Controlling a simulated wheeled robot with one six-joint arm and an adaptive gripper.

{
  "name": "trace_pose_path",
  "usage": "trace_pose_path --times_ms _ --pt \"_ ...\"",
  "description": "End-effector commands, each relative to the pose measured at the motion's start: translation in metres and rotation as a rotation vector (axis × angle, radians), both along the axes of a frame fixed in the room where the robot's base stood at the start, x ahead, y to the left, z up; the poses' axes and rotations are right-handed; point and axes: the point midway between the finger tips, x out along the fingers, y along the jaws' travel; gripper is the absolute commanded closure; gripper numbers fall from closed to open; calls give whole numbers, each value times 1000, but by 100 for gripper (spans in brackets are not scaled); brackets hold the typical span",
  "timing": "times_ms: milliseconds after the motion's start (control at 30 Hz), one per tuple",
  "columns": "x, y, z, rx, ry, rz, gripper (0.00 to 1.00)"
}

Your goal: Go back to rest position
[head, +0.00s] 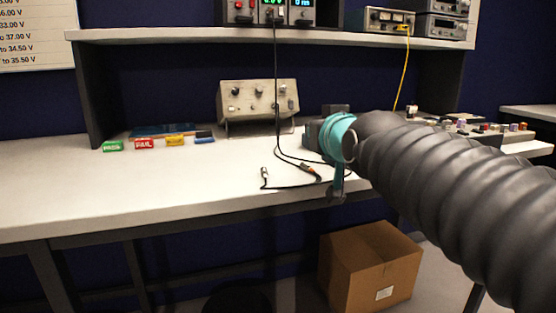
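My arm comes in from the right in a dark ribbed sleeve with a teal ring near its end. My gripper (317,136) is the dark part beyond that ring, over the white workbench (190,185). It is seen from behind and mostly hidden by the arm, so its fingers cannot be made out. I cannot tell whether it holds anything. A black cable with probe ends (310,171) lies on the bench just below and left of it.
A beige instrument (258,100) stands at the back of the bench. Green (112,146), red (145,143), yellow and blue blocks sit at the left. Instruments stand on the shelf (180,35) above. Small parts lie at the right. A cardboard box (370,265) is on the floor. The bench's front left is clear.

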Motion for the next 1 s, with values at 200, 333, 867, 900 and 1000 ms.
trace_pose_path --times_ms 200,333,867,900,1000 --pt "-70 -41 -121 -49 330 -67 100" --pt "-119 -61 -187 -68 522 -106 100" --pt "-235 -89 -307 -86 910 -183 100" --pt "-235 -89 -307 -86 910 -183 100" --pt "-235 -89 -307 -86 910 -183 100"
